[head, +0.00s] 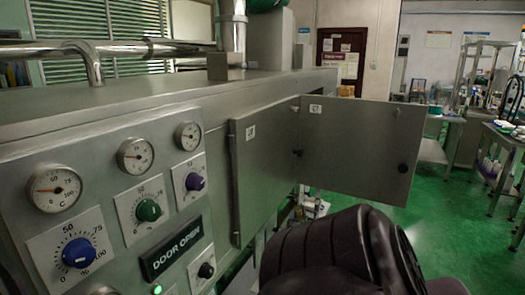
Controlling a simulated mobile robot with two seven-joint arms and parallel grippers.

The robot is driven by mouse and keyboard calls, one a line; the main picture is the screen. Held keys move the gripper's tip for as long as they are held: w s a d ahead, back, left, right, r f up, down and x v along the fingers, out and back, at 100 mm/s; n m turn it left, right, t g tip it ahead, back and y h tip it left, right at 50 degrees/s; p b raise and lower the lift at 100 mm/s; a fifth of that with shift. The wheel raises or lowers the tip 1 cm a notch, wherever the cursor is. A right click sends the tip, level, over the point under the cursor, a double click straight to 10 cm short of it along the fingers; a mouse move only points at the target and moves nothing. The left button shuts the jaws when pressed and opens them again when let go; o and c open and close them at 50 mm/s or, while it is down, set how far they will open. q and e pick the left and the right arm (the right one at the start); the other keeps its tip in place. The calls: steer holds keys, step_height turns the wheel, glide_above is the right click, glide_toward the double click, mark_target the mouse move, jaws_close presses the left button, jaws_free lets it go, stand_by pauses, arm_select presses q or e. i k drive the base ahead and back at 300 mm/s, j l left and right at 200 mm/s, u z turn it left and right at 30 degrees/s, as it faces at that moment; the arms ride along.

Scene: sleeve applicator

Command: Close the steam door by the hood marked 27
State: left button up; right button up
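The grey steel sleeve machine (120,107) fills the left side of the head view. At its far end a flat steel door (362,150) stands swung out from the front, with a dark round knob near its right edge. A small white label (316,109) on it seems to read 27. A second steel door panel (265,180) is left of it, with a white label too small to read surely; whether it is fully shut I cannot tell. A sign (178,247) reads DOOR OPEN. Neither gripper shows.
Gauges and knobs (79,252) cover the near panel. A dark, ridged rounded part, probably my arm, covers the bottom centre and hides the floor there. Open green floor (450,240) lies to the right. Steel tables (500,185) stand at far right.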

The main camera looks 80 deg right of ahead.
mark_target(354, 147)
steer(key=z, duration=1.45)
